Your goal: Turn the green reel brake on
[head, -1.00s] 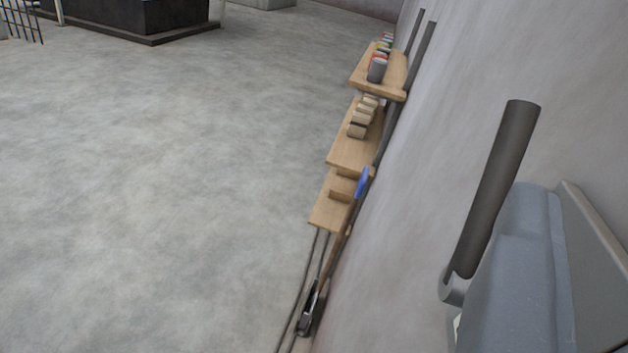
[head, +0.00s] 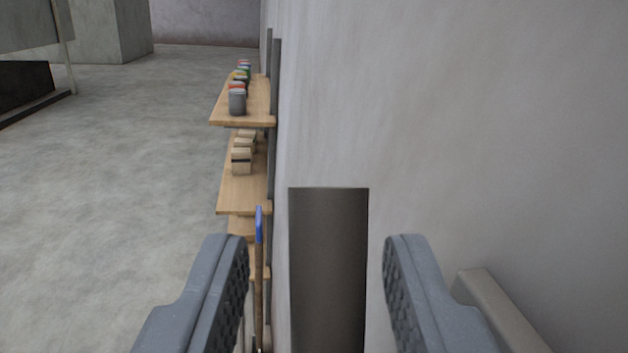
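My gripper (head: 316,262) is open, with a grey ridged finger on each side of the picture's lower middle. A dark grey-brown upright bar or lever (head: 328,275) stands in line with the gap between the fingers. Clear space shows on both sides of it, so the fingers are not closed on it. Its flat top shows; its lower end runs out of the picture. I cannot tell how deep it sits between the fingers. No green reel or green brake marking is visible, so I cannot tell whether this bar is the brake's lever.
A pale wall (head: 450,120) fills the right side. Wooden shelves (head: 240,190) with cans (head: 238,102) and blocks (head: 241,158) are along it, with a blue-topped pole (head: 259,225) nearby. A beige-grey bar (head: 505,312) is behind the right finger. Open concrete floor (head: 160,170) lies left.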

